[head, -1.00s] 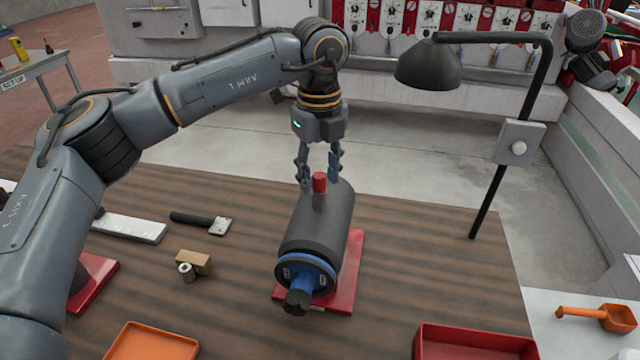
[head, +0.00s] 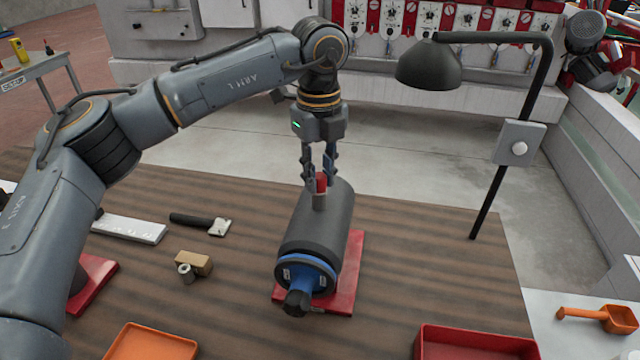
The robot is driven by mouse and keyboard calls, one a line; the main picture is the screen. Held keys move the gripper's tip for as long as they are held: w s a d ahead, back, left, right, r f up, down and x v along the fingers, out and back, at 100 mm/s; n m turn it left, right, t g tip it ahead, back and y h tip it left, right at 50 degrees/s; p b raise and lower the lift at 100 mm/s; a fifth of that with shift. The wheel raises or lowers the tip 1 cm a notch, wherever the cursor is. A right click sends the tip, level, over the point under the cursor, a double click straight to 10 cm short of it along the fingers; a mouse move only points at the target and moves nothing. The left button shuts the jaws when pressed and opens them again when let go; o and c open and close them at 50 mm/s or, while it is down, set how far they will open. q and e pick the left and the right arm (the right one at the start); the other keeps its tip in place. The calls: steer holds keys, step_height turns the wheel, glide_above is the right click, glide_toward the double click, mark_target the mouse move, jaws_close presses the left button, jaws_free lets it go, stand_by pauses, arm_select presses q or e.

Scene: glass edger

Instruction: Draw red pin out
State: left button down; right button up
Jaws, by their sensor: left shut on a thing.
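The red pin (head: 321,183) stands upright in a short grey collar (head: 320,201) on top of a dark grey cylinder (head: 318,230). The cylinder has a blue ring and a black knob at its near end and rests on a red base plate (head: 350,275). My left gripper (head: 320,182) points down from above, with its fingers closed on the red pin from both sides. The fingers hide part of the pin's sides. The pin's lower end is inside the collar. My right gripper is not in view.
A black lamp (head: 430,68) on a bent pole stands right of the cylinder. An orange tray (head: 152,345) and red tray (head: 475,335) are at the front.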

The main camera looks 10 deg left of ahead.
arm_select(q)
steer(key=shift+r+p, duration=0.3)
steer(key=shift+r, duration=0.4)
stand_by(0.3)
steer(key=shift+r, duration=0.35)
steer(key=shift+r+p, duration=1.5)
steer(key=shift+r, duration=0.8)
step_height(320, 180, up, 4)
steer(key=shift+p, duration=1.1)
